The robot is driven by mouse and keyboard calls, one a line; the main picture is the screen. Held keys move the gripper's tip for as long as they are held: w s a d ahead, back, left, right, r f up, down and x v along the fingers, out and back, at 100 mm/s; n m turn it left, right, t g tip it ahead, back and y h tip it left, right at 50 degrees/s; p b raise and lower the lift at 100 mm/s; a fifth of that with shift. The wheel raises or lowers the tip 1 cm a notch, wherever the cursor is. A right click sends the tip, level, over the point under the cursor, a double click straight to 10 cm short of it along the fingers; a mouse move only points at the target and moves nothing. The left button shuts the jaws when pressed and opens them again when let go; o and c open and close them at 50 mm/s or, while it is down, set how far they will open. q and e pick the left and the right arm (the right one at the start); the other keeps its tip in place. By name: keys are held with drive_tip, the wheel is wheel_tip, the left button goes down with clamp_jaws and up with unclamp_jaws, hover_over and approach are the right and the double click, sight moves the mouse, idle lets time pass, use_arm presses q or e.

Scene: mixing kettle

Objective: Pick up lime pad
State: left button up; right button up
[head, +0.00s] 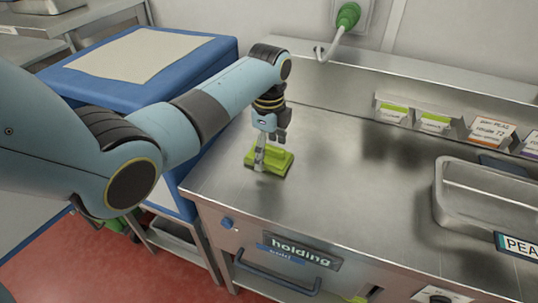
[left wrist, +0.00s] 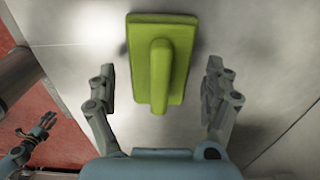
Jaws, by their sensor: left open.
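The lime pad (head: 283,163) is a flat yellow-green block with a raised ridge handle. It lies on the steel counter near its left end. In the left wrist view the lime pad (left wrist: 180,62) is at upper centre, its ridge running up and down the picture. My left gripper (head: 262,160) is over the pad from above in the head view and partly covers it. In the left wrist view my left gripper (left wrist: 162,82) is open, one finger on each side of the pad, with gaps to both. My right gripper (left wrist: 40,132) shows small at the lower left, fingers apart.
A steel tray (head: 440,200) stands at the right of the steel counter (head: 340,200). Label cards (head: 435,123) line the back ledge. A blue bin (head: 75,90) with a pale top stands left of the counter. The counter between pad and tray is clear.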

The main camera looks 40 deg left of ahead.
sight(269, 146)
use_arm(q)
drive_tip(key=c, duration=1.3)
drive_tip(key=shift+r, duration=0.1)
wheel_tip(269, 146, up, 4)
drive_tip(key=shift+d+r, duration=0.1)
drive_tip(key=shift+d, duration=0.05)
drive_tip(key=s+d+r, duration=0.2)
drive_tip(key=s, duration=0.1)
drive_tip(key=s+d+r, duration=0.2)
drive_tip(key=d, duration=0.1)
drive_tip(key=s+d+r, duration=0.2)
drive_tip(key=s, duration=0.1)
drive_tip(key=shift+s+d+r, duration=0.3)
drive_tip(key=shift+r, duration=0.05)
